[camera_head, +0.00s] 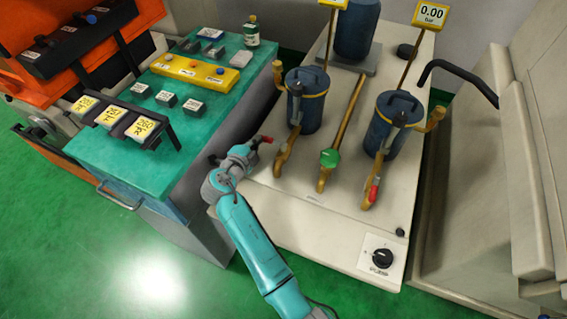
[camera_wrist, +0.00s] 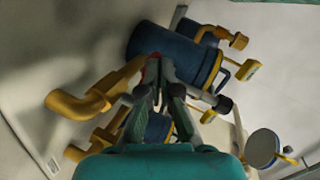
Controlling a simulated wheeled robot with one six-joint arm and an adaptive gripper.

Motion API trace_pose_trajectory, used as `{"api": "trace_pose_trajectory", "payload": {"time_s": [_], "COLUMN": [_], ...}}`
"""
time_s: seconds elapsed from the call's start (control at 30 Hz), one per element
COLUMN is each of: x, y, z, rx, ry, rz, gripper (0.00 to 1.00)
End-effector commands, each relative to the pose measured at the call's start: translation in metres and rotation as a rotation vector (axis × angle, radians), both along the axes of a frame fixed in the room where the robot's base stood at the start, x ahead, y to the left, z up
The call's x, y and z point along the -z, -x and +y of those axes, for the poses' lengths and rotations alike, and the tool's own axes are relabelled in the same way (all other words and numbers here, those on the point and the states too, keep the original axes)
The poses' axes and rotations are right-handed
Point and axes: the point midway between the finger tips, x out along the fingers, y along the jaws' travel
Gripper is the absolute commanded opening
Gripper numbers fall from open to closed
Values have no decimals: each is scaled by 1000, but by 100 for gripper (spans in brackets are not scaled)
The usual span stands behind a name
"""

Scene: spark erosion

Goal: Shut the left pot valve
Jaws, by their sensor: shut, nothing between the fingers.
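The left pot (camera_head: 306,104) is a dark blue lidded cylinder on the pale bench, with a yellow pipe (camera_head: 285,156) in front. The left pot valve's red handle (camera_head: 266,139) sticks out to the left, roughly crosswise to that pipe. My gripper (camera_head: 257,144) is at this handle, its fingers shut and empty; I cannot tell whether they touch it. In the wrist view, my fingertips (camera_wrist: 158,96) are together, and a bit of red handle (camera_wrist: 151,68) shows just behind them, mostly hidden. The blue pot (camera_wrist: 160,45) and yellow pipe (camera_wrist: 85,103) are beyond.
The right pot (camera_head: 398,122) has its own valve with a red handle (camera_head: 373,190) pointing along its pipe. A pump switch (camera_head: 382,258) is at the bench front. A teal cabinet (camera_head: 110,165) with blocks stands left.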

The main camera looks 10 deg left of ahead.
Motion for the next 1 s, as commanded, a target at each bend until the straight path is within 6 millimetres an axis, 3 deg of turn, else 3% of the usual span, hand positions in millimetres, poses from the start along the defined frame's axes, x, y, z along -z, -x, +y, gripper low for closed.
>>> {"api": "trace_pose_trajectory", "payload": {"time_s": [0.77,1.0], "x": [-1,-8], "y": [-7,14], "z": [1,7], "rx": [-1,-4], "ry": [-1,-3], "rz": [-2,-3], "gripper": [0,0]}}
